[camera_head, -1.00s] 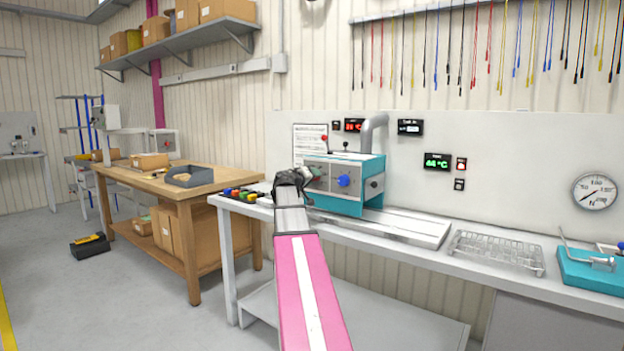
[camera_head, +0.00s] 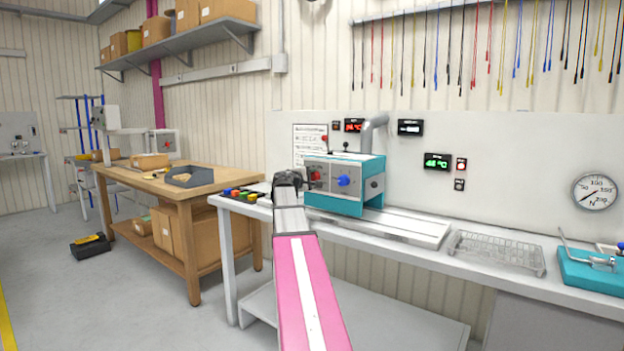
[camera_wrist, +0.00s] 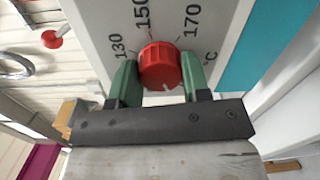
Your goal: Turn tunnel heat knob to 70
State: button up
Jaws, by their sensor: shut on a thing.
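The teal and grey tunnel machine (camera_head: 333,205) stands on the bench, with a red knob (camera_head: 315,176) and a blue knob (camera_head: 343,181) on its front. In the wrist view the red knob (camera_wrist: 158,66) sits on a grey dial panel marked 130, 150, 170 and °C. A short white mark on the knob points down toward my gripper in that view. My gripper (camera_wrist: 161,74) is shut on the red knob, one green finger on each side. In the head view my gripper (camera_head: 303,181) is at the machine's front left. The 70 mark cannot be clearly made out.
A green temperature display (camera_head: 437,161) hangs on the wall, its digits blurred. A wire basket (camera_head: 496,250) and a teal tool (camera_head: 592,268) lie to the right on the bench. Coloured buttons (camera_head: 243,195) lie left of the machine.

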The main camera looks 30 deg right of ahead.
jog(key=shift+n, duration=1.1)
jog(key=o, duration=0.9)
jog(key=shift+o, duration=0.2)
jog(key=shift+a, duration=0.1)
jog(key=v, duration=1)
jog(key=shift+s+a, duration=0.15)
jog(key=shift+a, duration=0.15)
jog(key=shift+f, duration=0.15)
